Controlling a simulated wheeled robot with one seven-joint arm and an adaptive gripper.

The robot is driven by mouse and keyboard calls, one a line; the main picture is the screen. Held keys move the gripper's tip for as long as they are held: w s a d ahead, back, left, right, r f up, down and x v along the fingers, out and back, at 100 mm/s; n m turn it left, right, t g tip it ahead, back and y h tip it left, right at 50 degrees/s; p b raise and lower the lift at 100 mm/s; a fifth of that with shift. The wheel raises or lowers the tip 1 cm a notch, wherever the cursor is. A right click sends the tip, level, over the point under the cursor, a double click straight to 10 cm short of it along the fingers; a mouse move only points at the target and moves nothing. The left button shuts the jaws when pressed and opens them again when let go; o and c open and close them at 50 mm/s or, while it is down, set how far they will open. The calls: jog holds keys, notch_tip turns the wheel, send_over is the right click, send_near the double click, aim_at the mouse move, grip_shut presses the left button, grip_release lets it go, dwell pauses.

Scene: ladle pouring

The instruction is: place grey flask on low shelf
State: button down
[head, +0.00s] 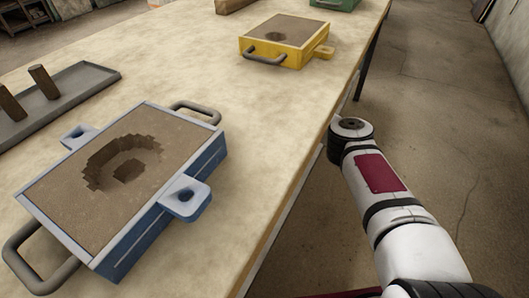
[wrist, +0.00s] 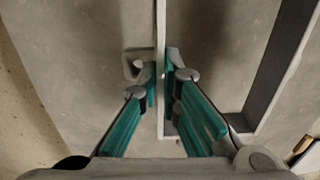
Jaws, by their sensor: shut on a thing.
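My gripper (wrist: 162,82) shows in the wrist view, its teal fingers shut on one thin upright wall of the grey flask (wrist: 161,30). A small lug (wrist: 137,65) with a hole sticks out to the left of that wall. The opposite wall (wrist: 278,70) slants along the right. I cannot tell whether the flask rests on the grey surface beneath or hangs above it. In the head view my arm reaches down beside the table, and neither gripper nor grey flask shows. I cannot make out the low shelf for sure.
The long table (head: 275,120) carries a blue sand-filled flask (head: 160,220), a yellow one (head: 258,55), a green one (head: 335,4) and a grey tray (head: 95,75) with two dark blocks. Bare floor (head: 430,100) lies to the right.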

jog(key=shift+w+f, duration=0.1)
jog(key=shift+f, duration=0.35)
jog(key=shift+f+b, duration=0.4)
jog(key=shift+b, duration=0.05)
jog(key=shift+f, duration=0.25)
jog(key=c, duration=1.8)
grip_release()
jog(key=shift+r, duration=0.1)
notch_tip(320, 180, up, 9)
jog(key=p, duration=0.4)
jog(key=shift+f, duration=0.2)
